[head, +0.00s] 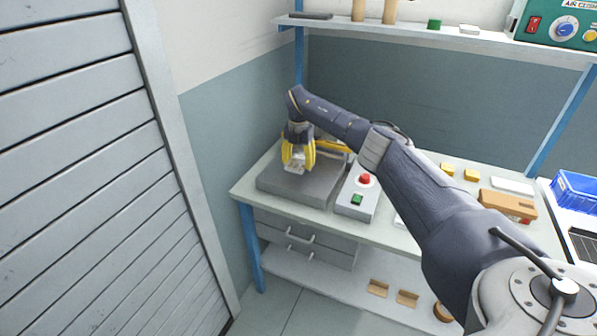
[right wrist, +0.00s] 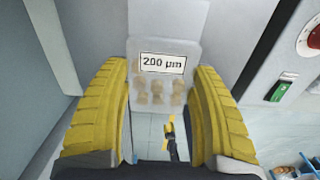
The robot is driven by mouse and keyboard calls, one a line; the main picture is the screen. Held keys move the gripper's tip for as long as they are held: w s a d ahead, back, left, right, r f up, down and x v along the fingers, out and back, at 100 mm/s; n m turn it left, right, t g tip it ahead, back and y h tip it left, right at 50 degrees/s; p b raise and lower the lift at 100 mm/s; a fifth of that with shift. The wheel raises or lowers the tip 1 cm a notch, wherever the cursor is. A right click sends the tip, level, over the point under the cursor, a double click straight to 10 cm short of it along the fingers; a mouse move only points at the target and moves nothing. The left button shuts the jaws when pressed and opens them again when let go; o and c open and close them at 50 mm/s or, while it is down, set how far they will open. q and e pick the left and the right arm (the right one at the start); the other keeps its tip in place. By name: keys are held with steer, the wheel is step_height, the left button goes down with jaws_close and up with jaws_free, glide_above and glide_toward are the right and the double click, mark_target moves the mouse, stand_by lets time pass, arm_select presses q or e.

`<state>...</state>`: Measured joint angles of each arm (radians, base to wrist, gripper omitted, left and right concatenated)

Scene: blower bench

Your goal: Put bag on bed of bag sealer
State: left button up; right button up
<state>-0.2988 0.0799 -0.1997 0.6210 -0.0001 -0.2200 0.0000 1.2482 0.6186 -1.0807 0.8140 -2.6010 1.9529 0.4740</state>
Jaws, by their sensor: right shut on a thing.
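My right gripper (head: 298,158) reaches in from the right, pointing down over the grey bed (head: 270,182) of the bag sealer. Its yellow fingers (right wrist: 160,125) are shut on a small clear bag (head: 294,167). In the right wrist view the bag (right wrist: 158,92) shows a "200 µm" label and several beige pieces inside. Whether the bag touches the bed cannot be told. The sealer's control box (head: 357,198), with a red button and green switch, is right of the bed. My left gripper is outside the head view; a small yellow and dark shape low in the wrist view may be it.
The wall is close behind and left of the sealer on the workbench (head: 243,190). A shelf (head: 440,38) runs above. Right of my arm are a brown box (head: 507,206) and a blue crate (head: 578,190). Drawers (head: 305,240) hang under the bench.

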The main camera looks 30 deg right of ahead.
steer(key=shift+f, duration=2.25)
steer(key=shift+f, duration=0.1)
steer(key=o, duration=1.2)
